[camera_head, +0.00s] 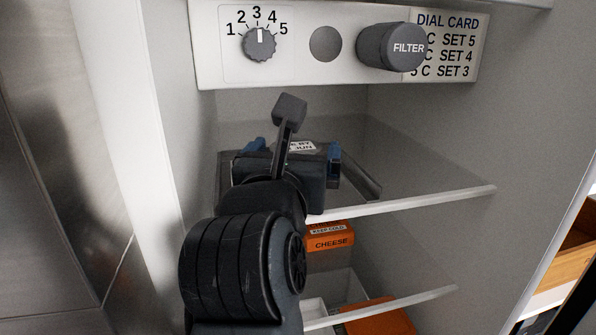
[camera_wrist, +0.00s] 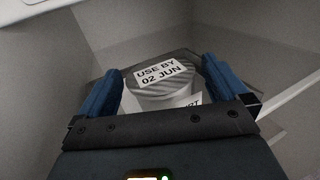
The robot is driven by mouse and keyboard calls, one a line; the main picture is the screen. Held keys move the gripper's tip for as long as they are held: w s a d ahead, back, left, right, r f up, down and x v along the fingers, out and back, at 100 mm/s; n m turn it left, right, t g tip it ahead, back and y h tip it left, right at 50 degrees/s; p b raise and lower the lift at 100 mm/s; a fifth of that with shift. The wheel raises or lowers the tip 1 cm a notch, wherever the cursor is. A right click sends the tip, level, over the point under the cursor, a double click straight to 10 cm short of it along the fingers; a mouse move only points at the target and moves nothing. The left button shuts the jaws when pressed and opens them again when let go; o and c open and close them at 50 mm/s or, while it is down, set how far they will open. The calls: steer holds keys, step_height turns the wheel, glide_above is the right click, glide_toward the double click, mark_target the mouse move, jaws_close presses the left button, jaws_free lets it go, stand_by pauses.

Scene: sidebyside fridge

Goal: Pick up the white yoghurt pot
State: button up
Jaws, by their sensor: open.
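The white yoghurt pot (camera_wrist: 165,92) stands upright in the wrist view, with a grey striped lid labelled "USE BY 02 JUN" and part of a front label below. In the head view only its lid label (camera_head: 301,146) shows above my wrist; the rest is hidden. My gripper (camera_wrist: 160,90) is open, with one blue finger on the left of the pot and one on the right. I cannot tell whether either finger touches it. In the head view my gripper (camera_head: 292,158) is inside the fridge at the upper shelf.
The upper shelf (camera_head: 420,204) has a pale front edge, and a dark tray rim (camera_head: 360,182) shows around the pot. An orange cheese pack (camera_head: 330,241) is below. A control panel (camera_head: 205,45) with a dial and protruding filter (camera_head: 392,47) overhangs. Fridge walls flank both sides.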

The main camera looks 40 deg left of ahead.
mark_target(298, 143)
steer(key=x, duration=0.3)
steer(key=shift+w, duration=0.1)
steer(key=c, duration=1.1)
steer(key=shift+r, duration=0.5)
steer(key=shift+d+r, duration=0.15)
steer(key=shift+r, duration=0.45)
steer(key=shift+d+r, duration=0.15)
steer(key=shift+r, duration=0.45)
steer(key=shift+s+d, duration=0.95)
steer(key=shift+d, duration=1.8)
steer(key=shift+s+d, duration=0.95)
steer(key=shift+d, duration=1.75)
steer(key=shift+s+d, duration=1)
steer(key=shift+d, duration=1.75)
